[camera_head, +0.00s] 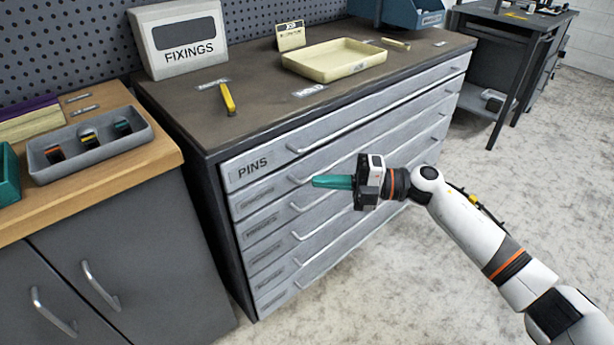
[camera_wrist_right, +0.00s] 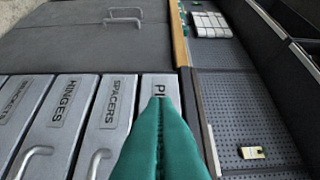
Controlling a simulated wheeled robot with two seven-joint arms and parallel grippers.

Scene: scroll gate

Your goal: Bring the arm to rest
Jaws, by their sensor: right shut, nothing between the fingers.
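My right arm (camera_head: 465,225) reaches in from the lower right in the head view. Its gripper (camera_head: 318,181), with teal fingers, is shut and empty. It points left in front of the grey drawer cabinet (camera_head: 232,208), just below the drawer labelled PINS (camera_head: 252,168). The drawers look closed. In the wrist view the shut teal fingers (camera_wrist_right: 160,104) cover part of the PINS label, and the SPACERS (camera_wrist_right: 112,102) and HINGES (camera_wrist_right: 64,101) labels show beside them. I cannot tell how far the fingertips are from the drawer fronts. My left gripper is not in view.
On the cabinet top stand a FIXINGS box (camera_head: 182,42), a cream tray (camera_head: 335,62) and a yellow-handled tool (camera_head: 228,98). A wooden-topped cupboard (camera_head: 165,158) with a grey bin (camera_head: 62,172) is at the left. Drawer handles stick out near the gripper.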

